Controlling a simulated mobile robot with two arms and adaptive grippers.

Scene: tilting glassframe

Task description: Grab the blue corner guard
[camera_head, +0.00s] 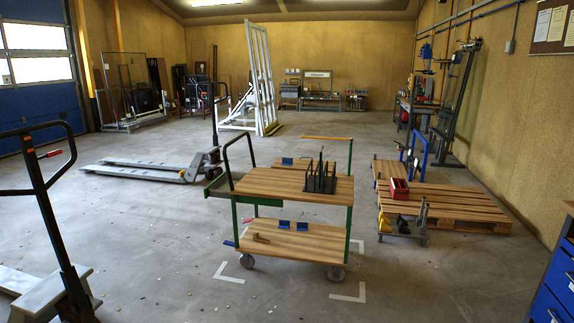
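A small blue piece (287,161), which looks like a corner guard, is at the far edge of the top shelf of a wooden cart (262,184). Two more small blue pieces lie on the cart's lower shelf, one on the left (284,224) and one on the right (302,227). They are too small to make out their exact shape. Neither of my grippers is in view.
A black slotted rack (320,180) stands on the cart's top. Pallet trucks stand at the left (65,235) and behind (150,168). Wooden pallets (465,205) with a red bin (399,188) are right. Blue drawers (556,285) edge the right.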

